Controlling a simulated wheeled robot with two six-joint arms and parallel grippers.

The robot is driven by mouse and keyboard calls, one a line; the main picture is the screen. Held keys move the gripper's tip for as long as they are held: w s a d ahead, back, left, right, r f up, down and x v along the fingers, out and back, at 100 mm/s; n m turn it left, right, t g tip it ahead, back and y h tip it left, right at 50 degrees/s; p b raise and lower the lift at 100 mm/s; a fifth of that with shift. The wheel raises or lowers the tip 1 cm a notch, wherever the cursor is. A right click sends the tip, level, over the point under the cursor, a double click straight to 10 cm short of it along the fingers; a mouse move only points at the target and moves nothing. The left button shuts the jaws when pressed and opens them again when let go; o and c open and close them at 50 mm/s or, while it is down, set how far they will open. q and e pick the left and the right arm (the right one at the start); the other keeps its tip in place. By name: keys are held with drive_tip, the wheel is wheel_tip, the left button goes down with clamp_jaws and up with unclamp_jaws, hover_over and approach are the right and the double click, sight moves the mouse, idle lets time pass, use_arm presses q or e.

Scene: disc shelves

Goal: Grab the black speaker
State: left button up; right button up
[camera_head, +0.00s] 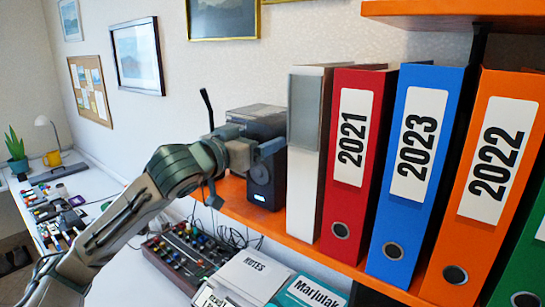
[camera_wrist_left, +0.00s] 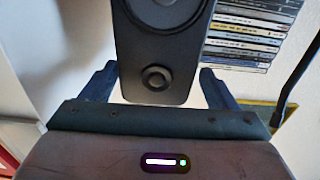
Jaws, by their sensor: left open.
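The black speaker (camera_head: 268,192) stands upright on the orange shelf, left of the binders in the head view, with a small lit blue patch low on its front. In the left wrist view the speaker (camera_wrist_left: 157,60) shows a large cone at the top and a small round port below. My left gripper (camera_head: 258,147) is open in front of the speaker and partly covers it. In the wrist view its two fingers lie on either side of the speaker, with a visible gap at each side. My right gripper is not in view.
A white binder (camera_head: 302,205) stands close to the right of the speaker, then red, blue and orange binders. A stack of disc cases (camera_wrist_left: 252,30) is beside the speaker in the wrist view. A mixer (camera_head: 188,256) and notebooks (camera_head: 255,276) lie on the desk below.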

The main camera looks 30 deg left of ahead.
use_arm(q)
drive_tip(key=shift+w, duration=0.25)
drive_tip(key=shift+w+d+p, duration=0.2)
drive_tip(key=shift+w+p, duration=0.35)
drive_tip(key=shift+p, duration=0.4)
drive_tip(key=w, duration=0.1)
drive_tip(key=p, duration=0.1)
drive_tip(key=w+p, duration=0.1)
drive_tip(key=shift+w+d+f, duration=0.15)
drive_tip(key=shift+w+f, duration=0.1)
drive_tip(key=shift+w, duration=0.05)
drive_tip(key=shift+w+f, duration=0.2)
drive_tip(key=shift+w, duration=0.35)
drive_tip(key=c, duration=1.5)
drive_tip(key=shift+c, duration=0.4)
drive_tip(key=shift+r, duration=0.2)
